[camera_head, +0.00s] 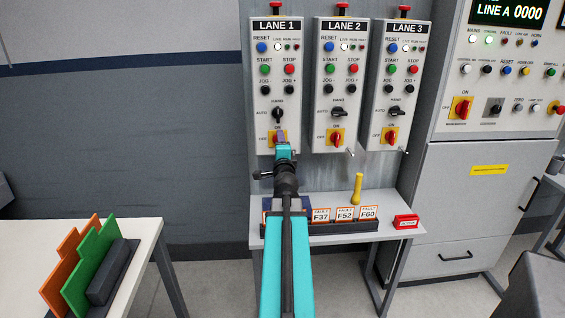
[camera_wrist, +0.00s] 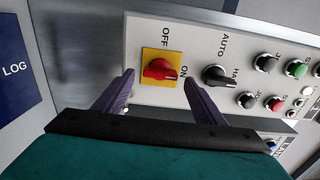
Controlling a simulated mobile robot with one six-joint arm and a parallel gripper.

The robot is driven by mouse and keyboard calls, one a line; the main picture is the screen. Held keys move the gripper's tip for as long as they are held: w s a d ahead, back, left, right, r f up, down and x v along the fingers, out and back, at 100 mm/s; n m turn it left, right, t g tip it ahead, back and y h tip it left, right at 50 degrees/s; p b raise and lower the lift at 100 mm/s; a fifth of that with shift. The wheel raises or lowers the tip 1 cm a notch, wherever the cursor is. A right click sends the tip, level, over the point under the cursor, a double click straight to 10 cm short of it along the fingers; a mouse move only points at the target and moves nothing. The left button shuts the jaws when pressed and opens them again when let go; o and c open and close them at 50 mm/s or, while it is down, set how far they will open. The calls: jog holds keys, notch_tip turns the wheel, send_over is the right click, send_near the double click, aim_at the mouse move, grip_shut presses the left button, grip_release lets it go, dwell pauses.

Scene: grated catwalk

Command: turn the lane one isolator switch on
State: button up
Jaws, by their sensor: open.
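The lane one panel (camera_head: 278,85) is the leftmost of three hanging panels. Its isolator is a red knob on a yellow plate near the panel's bottom. In the head view my gripper (camera_head: 281,141) partly covers this isolator. The wrist view shows the red isolator knob (camera_wrist: 160,69) clearly, with OFF and ON printed at two sides of its plate. My gripper (camera_wrist: 159,78) is open, with one purple finger to each side of the knob in that view. Nothing is between the fingers. I cannot tell whether they touch the knob, nor surely which label it points to.
The black HAND/AUTO selector (camera_wrist: 214,75) sits close to one finger. The lane two panel (camera_head: 330,85) and lane three panel (camera_head: 397,85) hang to the right. Below, a small table (camera_head: 350,233) carries fault cards and a yellow handle (camera_head: 357,189).

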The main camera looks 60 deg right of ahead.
jog(key=b+v, duration=0.4)
jog(key=b, duration=0.1)
jog(key=shift+a+f, duration=0.1)
jog(key=shift+a, duration=0.05)
dwell(0.3)
jog(key=b, duration=0.6)
jog(key=shift+s+a, duration=0.1)
jog(key=shift+a, duration=0.3)
jog(key=b+v, duration=0.1)
jog(key=b, duration=0.6)
jog(key=shift+s+a, duration=0.2)
jog(key=shift+s, duration=0.2)
jog(key=b+v, duration=0.5)
jog(key=b, duration=0.2)
jog(key=shift+s+a, duration=0.1)
jog(key=shift+a, duration=0.05)
jog(key=shift+a+b, duration=0.1)
jog(key=shift+b, duration=0.2)
